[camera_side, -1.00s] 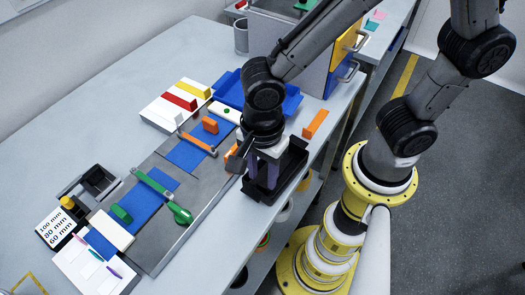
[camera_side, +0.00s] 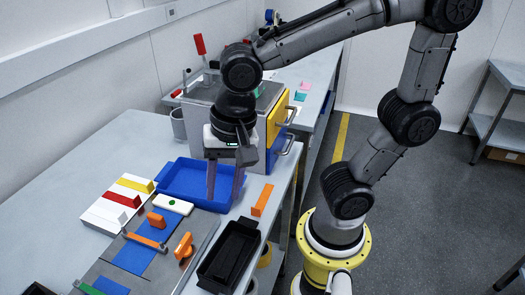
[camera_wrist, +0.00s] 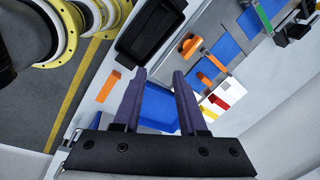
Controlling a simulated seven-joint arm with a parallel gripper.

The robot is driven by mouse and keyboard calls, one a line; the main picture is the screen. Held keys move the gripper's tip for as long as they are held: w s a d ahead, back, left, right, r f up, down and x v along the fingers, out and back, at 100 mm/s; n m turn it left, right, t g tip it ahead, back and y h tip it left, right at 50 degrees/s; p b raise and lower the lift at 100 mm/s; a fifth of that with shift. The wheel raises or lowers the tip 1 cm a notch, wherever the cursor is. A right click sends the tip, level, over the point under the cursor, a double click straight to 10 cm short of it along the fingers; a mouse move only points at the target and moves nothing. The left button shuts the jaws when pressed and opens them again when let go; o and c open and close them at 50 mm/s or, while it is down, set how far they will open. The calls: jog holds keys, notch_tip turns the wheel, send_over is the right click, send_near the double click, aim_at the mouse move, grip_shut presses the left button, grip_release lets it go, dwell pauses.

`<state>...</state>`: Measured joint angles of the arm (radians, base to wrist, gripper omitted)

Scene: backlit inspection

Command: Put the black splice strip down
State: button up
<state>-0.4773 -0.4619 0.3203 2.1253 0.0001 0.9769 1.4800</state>
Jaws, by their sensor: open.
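My gripper (camera_side: 224,198) is open and empty, with its purple fingers pointing down at the blue tray (camera_side: 165,178). In the wrist view, the gripper (camera_wrist: 159,74) shows a clear gap between its fingers, with the blue tray (camera_wrist: 160,106) behind them. I cannot make out a black splice strip in either view. A black tray (camera_side: 205,279) stands at the bench's front edge beside the grey board (camera_side: 176,270); it also shows in the wrist view (camera_wrist: 122,44). Its dark inside hides whether a black strip lies there.
Blue pieces (camera_side: 136,257) lie on the grey board under an orange bar clamp (camera_side: 148,242) with an orange handle (camera_side: 184,246). An orange block (camera_side: 262,200) stands near the front edge. A grey cabinet with yellow and blue drawers (camera_side: 278,118) is behind.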

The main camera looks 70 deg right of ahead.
jog(key=s+d+r+n+t, duration=0.1)
jog(key=s+d+n+t, duration=0.1)
jog(key=d+n, duration=0.3)
jog(key=s+d+r+n+t+h, duration=0.1)
jog(key=s+d+n, duration=0.1)
jog(key=d+n, duration=0.4)
jog(key=shift+s+r+t, duration=0.3)
jog(key=shift+s+t, duration=0.05)
jog(key=shift+t, duration=0.05)
